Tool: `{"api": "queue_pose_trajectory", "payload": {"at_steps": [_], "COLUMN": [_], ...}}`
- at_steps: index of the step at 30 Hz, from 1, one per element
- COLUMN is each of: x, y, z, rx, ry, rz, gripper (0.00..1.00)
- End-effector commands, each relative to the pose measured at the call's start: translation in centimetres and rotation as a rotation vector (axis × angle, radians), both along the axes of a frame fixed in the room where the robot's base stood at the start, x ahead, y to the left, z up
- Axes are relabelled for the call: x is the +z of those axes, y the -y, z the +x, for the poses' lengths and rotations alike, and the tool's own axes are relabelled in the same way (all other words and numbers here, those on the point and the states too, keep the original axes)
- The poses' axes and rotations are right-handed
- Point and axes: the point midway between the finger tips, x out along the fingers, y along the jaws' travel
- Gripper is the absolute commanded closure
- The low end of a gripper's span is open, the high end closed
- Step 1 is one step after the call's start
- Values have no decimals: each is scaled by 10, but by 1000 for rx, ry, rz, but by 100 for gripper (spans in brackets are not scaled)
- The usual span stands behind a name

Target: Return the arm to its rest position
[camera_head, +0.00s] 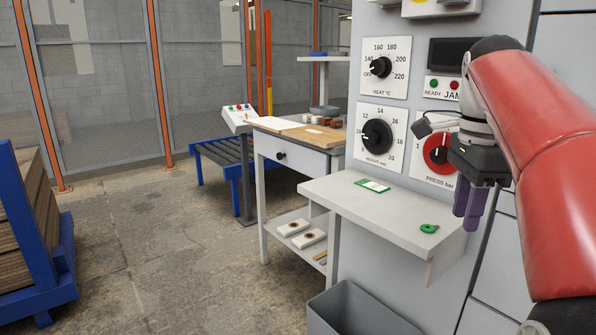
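My red arm (525,150) reaches in from the right side of the picture. My gripper (467,212) hangs from it, with its purple fingers pointing down in front of the machine panel. The fingers overlap from this side, so the gap between them cannot be judged. No object shows in the gripper. It is above the right part of a grey shelf (350,203), apart from it as far as I can see.
A green piece (429,228) and a card (372,185) lie on the shelf. A grey bin (350,312) stands below. Open floor lies left.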

Motion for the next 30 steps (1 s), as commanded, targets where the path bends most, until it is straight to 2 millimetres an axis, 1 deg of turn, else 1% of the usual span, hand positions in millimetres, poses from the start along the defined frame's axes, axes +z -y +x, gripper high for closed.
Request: {"api": "queue_pose_trajectory", "payload": {"at_steps": [11,17,20,23,24,26,27,30], "x": [-20,-43,-60,-87,-101,-123,-138,-171], "y": [-22,-40,-51,-65,-71,-80,-85,-94], "z": [-17,-34,-47,-65,-75,-89,-97,-116], "rx": [256,487,642,847,946,1095,1188,1389], "ry": [69,127,166,215,236,269,287,326], "rz": [-29,-64,-93,-141,-166,-208,-237,-307], "gripper": [71,71,71,71,71,71,71,71]}}
